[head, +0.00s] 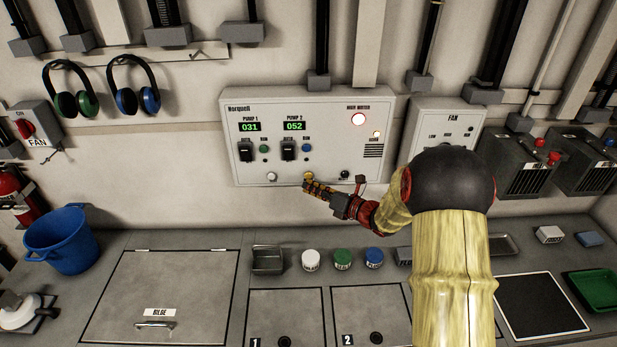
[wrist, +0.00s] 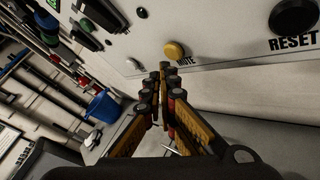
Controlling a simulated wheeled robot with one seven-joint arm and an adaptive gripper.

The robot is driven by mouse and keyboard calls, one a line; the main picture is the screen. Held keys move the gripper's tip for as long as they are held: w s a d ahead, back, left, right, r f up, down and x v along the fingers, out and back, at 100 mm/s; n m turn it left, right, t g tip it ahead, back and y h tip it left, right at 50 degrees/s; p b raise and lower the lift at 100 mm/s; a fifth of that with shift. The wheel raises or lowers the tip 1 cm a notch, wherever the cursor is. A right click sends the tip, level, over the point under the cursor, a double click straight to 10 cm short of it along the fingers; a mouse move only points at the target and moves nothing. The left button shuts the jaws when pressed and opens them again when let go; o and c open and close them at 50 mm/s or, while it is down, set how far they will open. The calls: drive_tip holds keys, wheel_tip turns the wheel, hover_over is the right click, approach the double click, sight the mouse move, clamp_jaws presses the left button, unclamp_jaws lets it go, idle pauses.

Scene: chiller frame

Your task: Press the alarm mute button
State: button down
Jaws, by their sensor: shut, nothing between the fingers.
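The alarm mute button is a round yellow button (wrist: 175,51) with a partly hidden "MUTE" label, on the lower edge of the white pump panel (head: 285,110). It also shows in the head view (head: 308,176), just above the fingertips. My gripper (head: 308,186) is shut and empty, its fingers pointing at the panel. In the wrist view the fingertips (wrist: 160,75) sit just below the yellow button. I cannot tell whether they touch the panel; the button face is uncovered.
A black RESET button (wrist: 294,14) is right of the yellow one, and a white button (head: 271,177) is left. Below, the counter carries white, green and blue jars (head: 342,259) and a small metal tray (head: 267,259).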

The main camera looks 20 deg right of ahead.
drive_tip(key=shift+w, duration=0.1)
idle(0.3)
drive_tip(key=shift+w+d, duration=0.2)
drive_tip(key=shift+w, duration=0.1)
drive_tip(key=shift+w+d, duration=0.15)
drive_tip(key=shift+w, duration=0.3)
idle(0.8)
drive_tip(key=shift+s, duration=0.2)
drive_tip(key=shift+s+a+p, duration=0.35)
drive_tip(key=shift+s+p, duration=0.05)
drive_tip(key=shift+s, duration=0.25)
drive_tip(key=s, duration=0.1)
drive_tip(key=s+a, duration=0.1)
drive_tip(key=s, duration=0.1)
drive_tip(key=s+a+p, duration=0.1)
drive_tip(key=shift+s, duration=0.3)
idle(1.0)
